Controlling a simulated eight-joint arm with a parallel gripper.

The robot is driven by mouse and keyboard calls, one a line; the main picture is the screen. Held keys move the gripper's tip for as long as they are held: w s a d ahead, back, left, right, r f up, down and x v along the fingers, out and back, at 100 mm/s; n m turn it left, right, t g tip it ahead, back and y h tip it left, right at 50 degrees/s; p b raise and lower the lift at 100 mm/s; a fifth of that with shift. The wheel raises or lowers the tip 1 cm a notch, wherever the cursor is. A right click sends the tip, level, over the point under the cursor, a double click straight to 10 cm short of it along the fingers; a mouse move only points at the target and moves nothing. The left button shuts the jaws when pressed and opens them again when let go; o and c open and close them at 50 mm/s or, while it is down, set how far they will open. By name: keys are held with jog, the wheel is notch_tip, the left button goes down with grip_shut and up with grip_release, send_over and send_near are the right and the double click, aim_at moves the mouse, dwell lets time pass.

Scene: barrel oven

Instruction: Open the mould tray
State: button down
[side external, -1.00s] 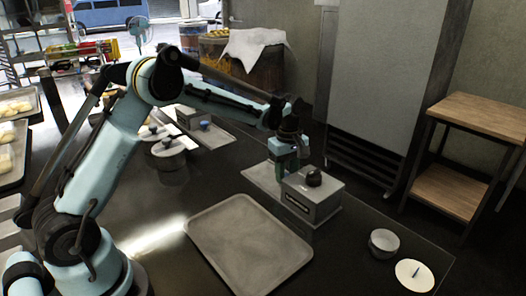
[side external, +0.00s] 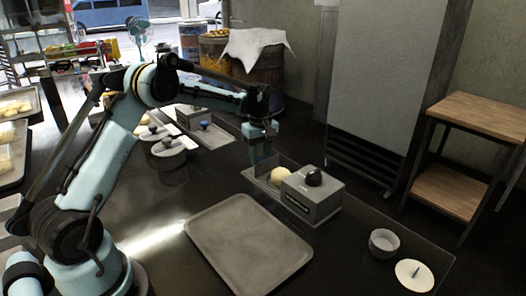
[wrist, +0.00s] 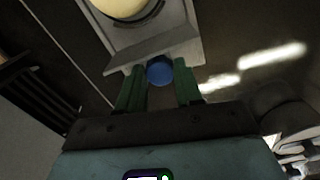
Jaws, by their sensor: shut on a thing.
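The mould tray (wrist: 185,38) is a pale grey drawer with a round yellowish piece (wrist: 122,8) in it, at the top of the wrist view. In the side view the piece (side external: 281,176) shows in the open, beside the grey box (side external: 312,200) with a dark knob on top. The tray is slid out of the box on its left, far side. A blue knob (wrist: 160,71) on the tray's front sits between the green fingers of my gripper (wrist: 160,85). My gripper (side external: 261,158) is shut on this knob, which my fingers hide in the side view.
An empty grey tray (side external: 248,240) lies in front of the box. A small bowl (side external: 384,243) and a white disc (side external: 414,274) stand at the right. A similar box with a blue knob (side external: 205,125) and a lidded pot (side external: 168,147) stand behind, left.

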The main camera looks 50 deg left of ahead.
jog(key=shift+a, duration=0.15)
jog(key=c, duration=0.7)
grip_release()
jog(key=shift+c, duration=0.2)
jog(key=shift+r, duration=0.15)
notch_tip(320, 180, up, 12)
jog(key=s+d+r+m+t, duration=0.3)
jog(key=s+d+r+m, duration=0.2)
jog(key=s+d+m, duration=0.4)
jog(key=s+d+f+m+t, duration=0.2)
jog(key=s+d+f+m, duration=0.1)
jog(key=s, duration=0.2)
jog(key=s+d+f+m+t, duration=0.2)
jog(key=s+d+f+m, duration=0.1)
jog(key=s, duration=0.3)
jog(key=shift+s+d+f+m, duration=0.2)
jog(key=shift+s+d+m, duration=0.15)
jog(key=shift+d, duration=0.45)
